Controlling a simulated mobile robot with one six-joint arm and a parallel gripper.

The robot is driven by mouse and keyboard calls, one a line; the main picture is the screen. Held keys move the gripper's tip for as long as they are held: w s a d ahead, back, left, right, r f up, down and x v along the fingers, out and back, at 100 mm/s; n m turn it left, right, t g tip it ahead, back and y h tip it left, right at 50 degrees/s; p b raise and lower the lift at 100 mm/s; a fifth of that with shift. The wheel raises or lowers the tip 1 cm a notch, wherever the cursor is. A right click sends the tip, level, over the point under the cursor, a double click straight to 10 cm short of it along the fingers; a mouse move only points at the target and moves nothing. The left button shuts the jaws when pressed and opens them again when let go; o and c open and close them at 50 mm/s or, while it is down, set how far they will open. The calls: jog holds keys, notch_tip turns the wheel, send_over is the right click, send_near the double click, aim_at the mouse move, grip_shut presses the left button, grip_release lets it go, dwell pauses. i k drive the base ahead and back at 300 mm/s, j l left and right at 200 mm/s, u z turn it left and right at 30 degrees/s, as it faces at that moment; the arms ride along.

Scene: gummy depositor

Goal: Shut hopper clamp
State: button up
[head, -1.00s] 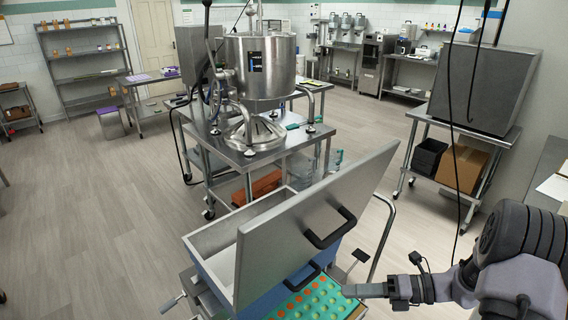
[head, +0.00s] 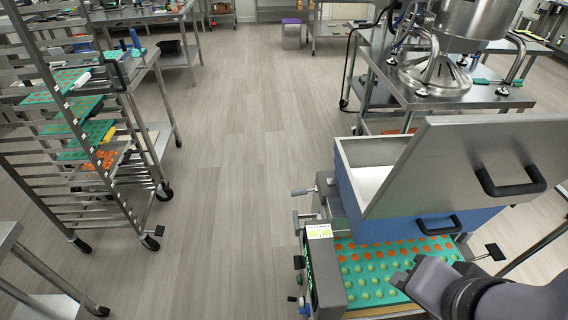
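The depositor's hopper (head: 345,190) is a blue box with a pale interior, and its large grey lid (head: 440,170) stands tilted open with a black handle (head: 510,182). Two metal T-shaped handles stick out at the hopper's left side, an upper one (head: 302,191) and a lower one (head: 304,215). A black-ended lever (head: 495,252) stands at the right side. I cannot tell which of these is the hopper clamp or whether it is shut.
A teal mould tray (head: 370,290) with orange and green pieces lies under the hopper. A control panel (head: 310,270) is at its left. A tray rack (head: 75,130) stands at the left. A steel kettle table (head: 440,95) stands behind the hopper. The floor between is clear.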

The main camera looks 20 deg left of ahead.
aim_at(303, 191)
jog(key=u, duration=0.85)
